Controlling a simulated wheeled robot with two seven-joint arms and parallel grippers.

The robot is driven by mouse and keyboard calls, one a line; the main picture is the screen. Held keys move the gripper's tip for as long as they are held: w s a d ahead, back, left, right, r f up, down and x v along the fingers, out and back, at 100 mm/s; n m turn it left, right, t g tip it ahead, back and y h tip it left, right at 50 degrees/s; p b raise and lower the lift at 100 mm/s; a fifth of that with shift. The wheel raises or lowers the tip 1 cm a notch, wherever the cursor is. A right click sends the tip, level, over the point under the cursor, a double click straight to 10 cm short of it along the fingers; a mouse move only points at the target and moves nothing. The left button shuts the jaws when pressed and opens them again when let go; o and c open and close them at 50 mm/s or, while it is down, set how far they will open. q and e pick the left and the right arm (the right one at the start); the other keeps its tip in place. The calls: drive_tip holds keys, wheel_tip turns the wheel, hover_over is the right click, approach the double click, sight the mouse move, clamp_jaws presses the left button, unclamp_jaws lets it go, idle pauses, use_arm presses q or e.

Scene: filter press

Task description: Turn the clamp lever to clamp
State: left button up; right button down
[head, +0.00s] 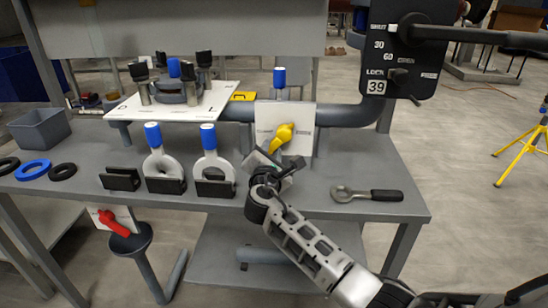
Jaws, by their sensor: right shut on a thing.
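A yellow lever (281,136) sits on a white upright plate (301,118) at the middle of the bench. It slants from upper right to lower left. The small lettering on the plate is too small to read surely. My right gripper (264,164) reaches up from the lower right and is at the lower end of the yellow lever, shut on it. The gripper hides the lever's lower end and part of the plate. My left gripper is not in view.
A blue-capped post (279,80) rises behind the plate. Two white rings with blue-capped handles stand in black holders (165,185) to the left. A wrench-like tool (366,194) lies at the right. A black panel (407,62) with a long handle stands at upper right. A red lever (113,222) hangs below the bench.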

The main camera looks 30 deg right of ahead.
drive_tip(key=shift+a+m, duration=0.15)
drive_tip(key=shift+m, duration=0.35)
drive_tip(key=shift+w+r, duration=0.1)
drive_tip(key=shift+r, duration=0.05)
drive_tip(key=c, duration=1.2)
unclamp_jaws()
drive_tip(key=v, duration=1.6)
